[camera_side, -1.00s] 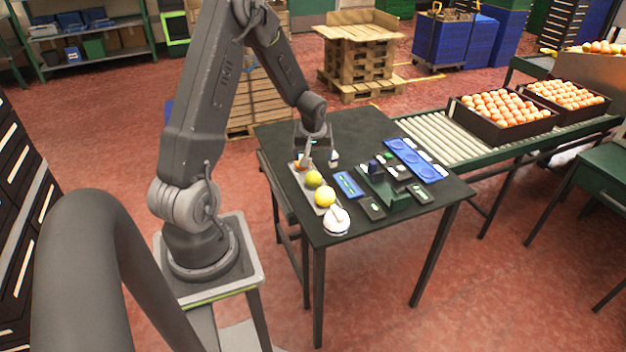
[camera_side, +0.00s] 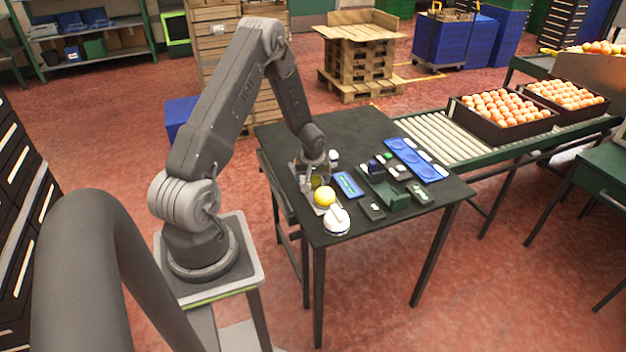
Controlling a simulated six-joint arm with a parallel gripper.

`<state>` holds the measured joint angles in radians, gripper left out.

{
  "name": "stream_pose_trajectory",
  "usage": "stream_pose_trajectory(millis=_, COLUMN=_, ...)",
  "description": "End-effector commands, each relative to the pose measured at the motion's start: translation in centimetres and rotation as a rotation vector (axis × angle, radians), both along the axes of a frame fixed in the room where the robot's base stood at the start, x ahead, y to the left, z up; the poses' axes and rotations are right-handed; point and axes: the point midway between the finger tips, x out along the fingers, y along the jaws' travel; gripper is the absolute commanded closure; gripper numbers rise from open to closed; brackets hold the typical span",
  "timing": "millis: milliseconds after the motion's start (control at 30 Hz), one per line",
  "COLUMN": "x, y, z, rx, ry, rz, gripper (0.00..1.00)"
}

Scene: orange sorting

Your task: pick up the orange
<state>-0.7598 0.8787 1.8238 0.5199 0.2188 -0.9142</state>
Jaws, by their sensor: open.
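A row of round fruit lies on a light tray (camera_side: 318,211) at the near-left part of the dark table. A bright yellow fruit (camera_side: 325,195) sits nearest on the tray. Just behind it a yellow-green fruit (camera_side: 318,182) shows only partly, dark and shaded under my gripper (camera_side: 316,180). My gripper is open and points down at this fruit. Whether its fingers touch the fruit cannot be told. No orange can be made out on the table; the far end of the tray is largely hidden by the gripper.
A white round device (camera_side: 336,221) stands at the tray's near end. Right of the tray are a blue panel (camera_side: 348,185), a dark green holder (camera_side: 393,199) and a blue plate with round recesses (camera_side: 415,160). The table's back is clear. Crates of orange fruit (camera_side: 503,107) stand on a conveyor.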

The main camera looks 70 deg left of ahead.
Motion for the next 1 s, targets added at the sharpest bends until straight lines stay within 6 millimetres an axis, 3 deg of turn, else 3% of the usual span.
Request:
stream_pose_trajectory(millis=133, x=0.0, y=0.01, z=0.04, rx=0.0, ry=0.0, rz=0.0, gripper=0.18)
stream_pose_trajectory(millis=667, x=0.0, y=-0.02, z=0.07, rx=0.0, ry=0.0, rz=0.0, gripper=0.69)
stream_pose_trajectory(millis=1000, x=0.04, y=0.01, z=0.43, rx=0.001, ry=0.0, rz=0.0, gripper=0.7)
